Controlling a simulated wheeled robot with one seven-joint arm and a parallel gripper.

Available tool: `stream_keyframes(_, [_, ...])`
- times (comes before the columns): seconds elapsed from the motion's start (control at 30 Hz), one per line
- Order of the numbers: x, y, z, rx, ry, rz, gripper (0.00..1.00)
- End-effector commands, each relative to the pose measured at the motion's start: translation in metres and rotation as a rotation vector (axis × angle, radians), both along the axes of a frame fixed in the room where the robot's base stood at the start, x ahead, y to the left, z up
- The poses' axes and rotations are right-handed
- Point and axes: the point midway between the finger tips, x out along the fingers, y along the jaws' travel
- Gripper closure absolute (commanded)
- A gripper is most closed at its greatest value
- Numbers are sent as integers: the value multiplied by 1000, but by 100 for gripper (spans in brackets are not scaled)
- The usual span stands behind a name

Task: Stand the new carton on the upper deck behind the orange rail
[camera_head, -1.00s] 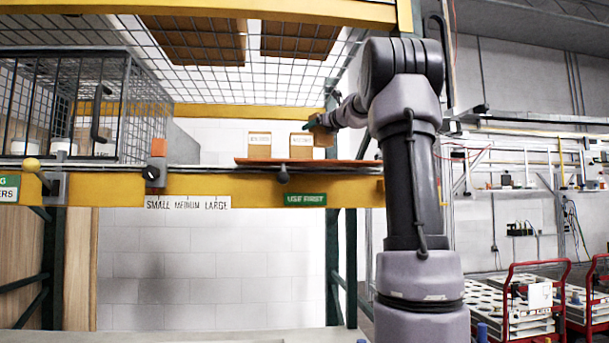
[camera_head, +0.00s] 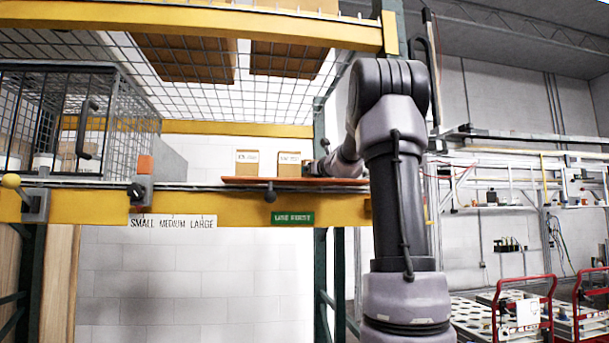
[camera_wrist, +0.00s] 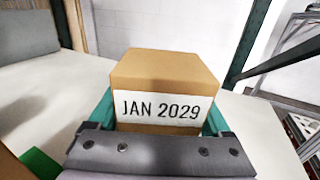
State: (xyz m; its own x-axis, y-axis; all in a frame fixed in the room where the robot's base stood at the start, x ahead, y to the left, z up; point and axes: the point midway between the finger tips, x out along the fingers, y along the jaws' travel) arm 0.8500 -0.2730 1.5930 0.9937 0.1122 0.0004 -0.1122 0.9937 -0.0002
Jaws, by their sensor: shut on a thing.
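A tan carton (camera_wrist: 163,85) with a white "JAN 2029" label sits upright between the teal fingers of my gripper (camera_wrist: 160,124) in the wrist view. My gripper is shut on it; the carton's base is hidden. In the head view my gripper (camera_head: 308,168) is at deck height, at the right of two labelled cartons, a left one (camera_head: 246,168) and a right one (camera_head: 289,170). I cannot tell whether the right one is the held carton. The orange rail (camera_head: 240,182) runs low along the deck's front edge, in front of these cartons.
A wire cage (camera_head: 105,125) stands on the deck at left. A mesh level (camera_head: 240,95) hangs overhead, with two brown boxes above it. Knobs and an orange-topped bracket (camera_head: 143,180) line the yellow beam (camera_head: 350,212). A green upright (camera_head: 318,125) stands near my arm.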

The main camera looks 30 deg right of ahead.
Motion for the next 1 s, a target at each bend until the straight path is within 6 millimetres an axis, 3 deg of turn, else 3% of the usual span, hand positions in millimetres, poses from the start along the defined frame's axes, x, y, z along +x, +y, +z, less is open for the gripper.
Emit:
stream_keyframes(0.07, [0,0,-2,0,0,1,95])
stream_keyframes(0.1, [0,0,-3,-1,1,0,10])
stream_keyframes(0.13, [0,0,-3,-1,1,0,0])
stream_keyframes(0.47, [-1,0,1,0,0,-1,0])
stream_keyframes(0.57, [-14,-1,2,-2,0,-1,0])
stream_keyframes(1.0, [-101,-12,1,-1,0,-2,0])
